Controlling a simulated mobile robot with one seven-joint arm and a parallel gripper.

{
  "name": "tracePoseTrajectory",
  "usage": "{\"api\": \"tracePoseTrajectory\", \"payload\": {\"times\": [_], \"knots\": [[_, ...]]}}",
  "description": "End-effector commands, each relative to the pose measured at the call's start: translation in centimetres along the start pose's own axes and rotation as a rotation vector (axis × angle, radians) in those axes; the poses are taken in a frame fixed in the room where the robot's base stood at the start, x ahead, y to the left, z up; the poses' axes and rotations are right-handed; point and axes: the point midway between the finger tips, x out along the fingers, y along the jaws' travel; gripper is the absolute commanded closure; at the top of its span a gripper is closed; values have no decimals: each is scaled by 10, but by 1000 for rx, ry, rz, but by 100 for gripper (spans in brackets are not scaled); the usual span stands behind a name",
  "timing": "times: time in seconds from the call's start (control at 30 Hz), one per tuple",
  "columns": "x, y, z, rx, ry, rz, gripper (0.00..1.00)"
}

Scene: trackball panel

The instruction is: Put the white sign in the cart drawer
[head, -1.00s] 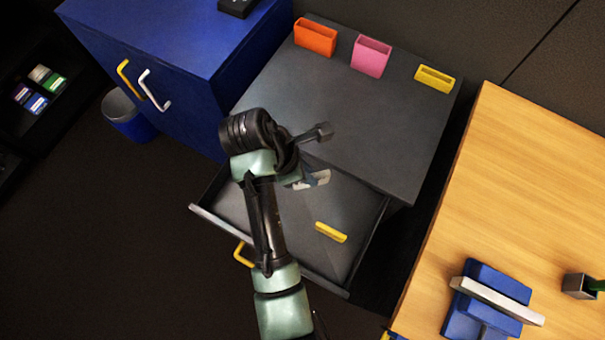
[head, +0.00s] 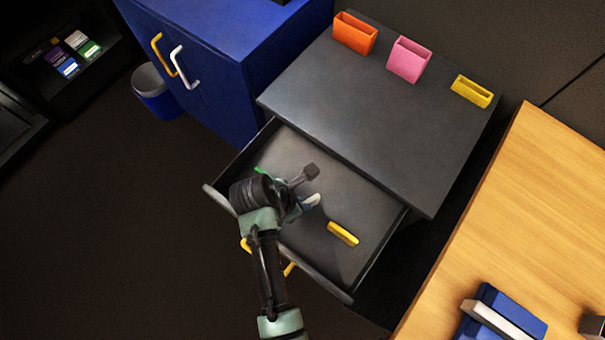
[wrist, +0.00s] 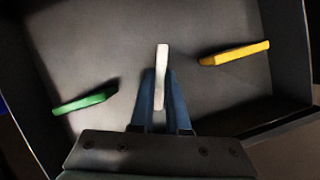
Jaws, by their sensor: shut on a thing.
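The cart drawer (head: 305,155) is pulled open below the dark cart top, and its grey floor fills most of the wrist view. The white sign (wrist: 161,75) is seen edge-on in the wrist view as a narrow white bar. My gripper (wrist: 160,95) is shut on it, with a blue finger on each side. In the head view the sign (head: 311,201) shows only partly beside my wrist, over the drawer. I cannot tell whether the sign touches the drawer floor.
A yellow bar (wrist: 235,53) lies in the drawer to the right of the sign, and a green bar (wrist: 85,102) to the left. Orange (head: 354,33), pink (head: 407,59) and yellow (head: 471,91) holders stand on the cart top (head: 380,120). A blue cabinet (head: 215,85) stands left; a wooden table (head: 500,210) stands right.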

Motion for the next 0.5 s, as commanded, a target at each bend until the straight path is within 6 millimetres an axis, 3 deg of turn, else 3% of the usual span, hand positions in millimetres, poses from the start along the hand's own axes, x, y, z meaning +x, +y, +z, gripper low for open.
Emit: {"api": "tracePoseTrajectory", "payload": {"times": [0.4,0.43,0.5], "knots": [[7,0,-3,0,0,0,100],[7,0,-3,0,0,0,85],[6,0,-2,0,-1,0,72]]}}
